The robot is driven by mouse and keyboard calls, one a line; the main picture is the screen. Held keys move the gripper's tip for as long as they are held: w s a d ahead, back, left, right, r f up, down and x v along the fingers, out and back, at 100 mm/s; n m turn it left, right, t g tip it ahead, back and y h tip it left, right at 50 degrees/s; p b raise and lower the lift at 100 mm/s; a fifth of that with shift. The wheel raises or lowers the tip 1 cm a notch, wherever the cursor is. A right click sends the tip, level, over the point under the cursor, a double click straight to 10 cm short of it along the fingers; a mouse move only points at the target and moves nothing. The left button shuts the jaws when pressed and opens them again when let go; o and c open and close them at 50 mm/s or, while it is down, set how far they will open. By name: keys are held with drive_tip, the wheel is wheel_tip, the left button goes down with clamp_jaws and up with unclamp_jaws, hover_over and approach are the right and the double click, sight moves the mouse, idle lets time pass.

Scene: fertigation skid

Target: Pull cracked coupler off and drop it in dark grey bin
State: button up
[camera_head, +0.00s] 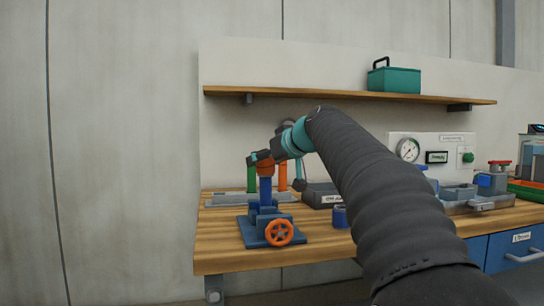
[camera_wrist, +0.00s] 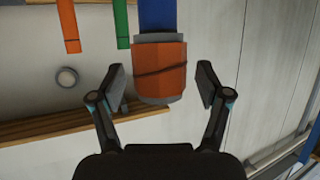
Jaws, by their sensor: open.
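The cracked coupler (camera_wrist: 160,72) is an orange sleeve with a dark crack line across it and grey ends. It sits on the end of a blue pipe (camera_wrist: 157,15). In the head view the coupler (camera_head: 265,167) tops the upright blue pipe (camera_head: 265,190), above a blue vise (camera_head: 264,222) with an orange handwheel. My gripper (camera_wrist: 160,80) is open, with one finger on each side of the coupler and visible gaps on both sides. The dark grey bin (camera_head: 318,196) stands on the bench right of the vise, partly hidden behind my arm.
Green (camera_head: 251,178) and orange (camera_head: 282,176) pipes stand upright behind the vise. A small blue container (camera_head: 340,216) sits in front of the bin. A gauge panel (camera_head: 408,150) and another fixture are at the right. A wooden shelf (camera_head: 340,95) holding a teal box (camera_head: 394,80) hangs above.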

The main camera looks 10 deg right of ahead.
drive_tip(key=shift+w, duration=0.1)
clamp_jaws()
idle(0.5)
drive_tip(key=shift+r+p, duration=0.3)
idle(0.4)
drive_tip(key=shift+r+p, duration=1.65)
drive_tip(key=shift+r, duration=0.3)
drive_tip(key=shift+r+p, duration=0.4)
drive_tip(key=shift+r, duration=0.5)
